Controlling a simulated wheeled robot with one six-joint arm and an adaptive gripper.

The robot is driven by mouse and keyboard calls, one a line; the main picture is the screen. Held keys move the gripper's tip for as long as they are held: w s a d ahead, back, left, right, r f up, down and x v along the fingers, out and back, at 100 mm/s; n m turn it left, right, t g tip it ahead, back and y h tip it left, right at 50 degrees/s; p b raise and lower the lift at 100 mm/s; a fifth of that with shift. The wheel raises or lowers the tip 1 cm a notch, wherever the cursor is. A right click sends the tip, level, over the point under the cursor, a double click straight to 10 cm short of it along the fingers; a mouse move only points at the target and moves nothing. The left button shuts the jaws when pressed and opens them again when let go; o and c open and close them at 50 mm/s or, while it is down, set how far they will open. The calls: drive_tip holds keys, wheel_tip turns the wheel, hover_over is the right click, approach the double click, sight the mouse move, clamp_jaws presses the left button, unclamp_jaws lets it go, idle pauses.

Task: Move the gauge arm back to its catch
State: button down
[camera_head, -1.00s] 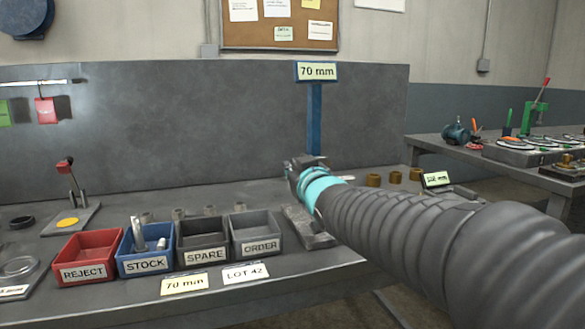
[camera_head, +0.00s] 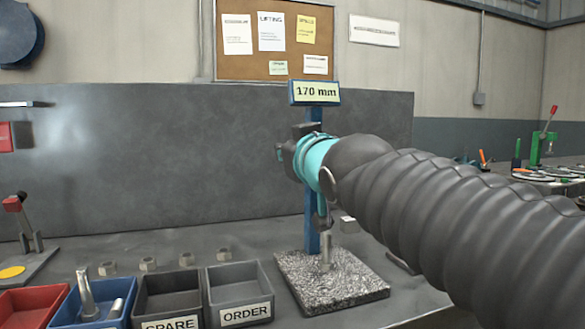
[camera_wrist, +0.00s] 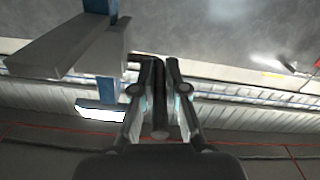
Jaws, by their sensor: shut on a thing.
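The height gauge has a blue post (camera_head: 312,232) on a speckled stone base (camera_head: 335,287), with a "170 mm" sign (camera_head: 315,93) at its top. My gripper (camera_head: 288,154) is up beside the post, below the sign. In the wrist view my gripper (camera_wrist: 161,68) is shut on a dark bar (camera_wrist: 159,118) between its fingers, which seems part of the gauge arm. A grey block (camera_wrist: 62,44) of the gauge crosses the blue post there. A metal stem (camera_head: 325,248) hangs below my gripper near the base. The catch cannot be made out.
An ORDER bin (camera_head: 240,291) and a SPARE bin (camera_head: 168,298) stand left of the base, with a blue bin (camera_head: 68,313) and a red bin (camera_head: 25,310) further left. Several nuts lie behind them. A dark back panel (camera_head: 130,170) rises behind the bench.

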drive_tip(key=shift+r, duration=0.4)
drive_tip(key=c, duration=1.2)
unclamp_jaws()
drive_tip(key=shift+f, duration=0.1)
drive_tip(key=shift+s, duration=0.15)
drive_tip(key=v, duration=1.1)
drive_tip(key=shift+s, duration=0.35)
drive_tip(key=shift+d, duration=0.15)
